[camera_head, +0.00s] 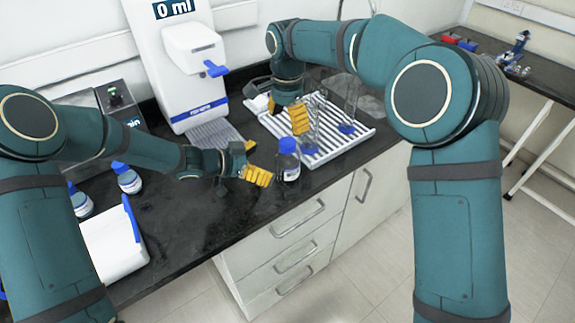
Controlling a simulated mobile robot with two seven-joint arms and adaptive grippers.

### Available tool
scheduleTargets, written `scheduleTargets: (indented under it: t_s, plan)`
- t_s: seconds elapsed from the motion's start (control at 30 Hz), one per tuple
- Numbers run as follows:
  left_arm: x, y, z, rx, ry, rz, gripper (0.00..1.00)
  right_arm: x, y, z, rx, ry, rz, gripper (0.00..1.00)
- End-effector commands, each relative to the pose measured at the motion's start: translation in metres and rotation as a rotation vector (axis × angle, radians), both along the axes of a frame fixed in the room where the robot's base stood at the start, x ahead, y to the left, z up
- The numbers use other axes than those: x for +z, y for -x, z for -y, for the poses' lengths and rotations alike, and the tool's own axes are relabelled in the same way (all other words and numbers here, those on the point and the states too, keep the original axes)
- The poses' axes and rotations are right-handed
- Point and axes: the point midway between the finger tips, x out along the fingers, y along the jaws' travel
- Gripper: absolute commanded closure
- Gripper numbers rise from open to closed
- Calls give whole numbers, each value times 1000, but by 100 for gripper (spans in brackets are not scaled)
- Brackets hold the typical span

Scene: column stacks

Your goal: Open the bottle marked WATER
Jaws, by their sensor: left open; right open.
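A clear bottle with a blue cap (288,146) stands upright on the black bench, near its front edge. Its label (291,174) is too small to read, so I cannot tell if it says WATER. My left gripper (259,176) is open, with its yellow fingers just left of this bottle; I cannot tell if they touch it. My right gripper (300,120) is open and points down behind the bottle, over the white rack. Two more blue-capped bottles (129,180) (81,203) stand at the left; their labels are unreadable too.
A white dispenser (182,75) reading "0 ml" stands at the back. A slatted white rack (335,148) with glassware is right of the bottle. A white and blue item (112,243) lies at the front left. Bare bench (190,225) lies between.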

Motion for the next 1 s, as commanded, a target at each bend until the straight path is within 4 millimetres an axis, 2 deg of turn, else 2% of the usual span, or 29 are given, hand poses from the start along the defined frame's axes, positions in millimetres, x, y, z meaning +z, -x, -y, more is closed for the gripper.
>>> scheduleTargets:
  t_s: [0.2, 0.4, 0.6, 0.87, 1.0]
  plan:
    - [-15, -15, 34, -3, 1, -1, 0, 0, 0, 0, 1, 0, 0, 25]
    - [-24, -24, 54, -1, 0, 0, 0, 0, 0, 0, 1, 0, 0, 25]
    - [-28, -28, 61, 0, -1, -1, 0, 0, 0, 0, 1, 0, 0, 25]
    - [-28, -28, 62, 1, -1, -1, 0, 0, 0, 0, 1, 0, 0, 25]
    - [-28, -28, 62, 0, -1, -1, 49, 0, 0, 0, 1, 0, 0, 25]
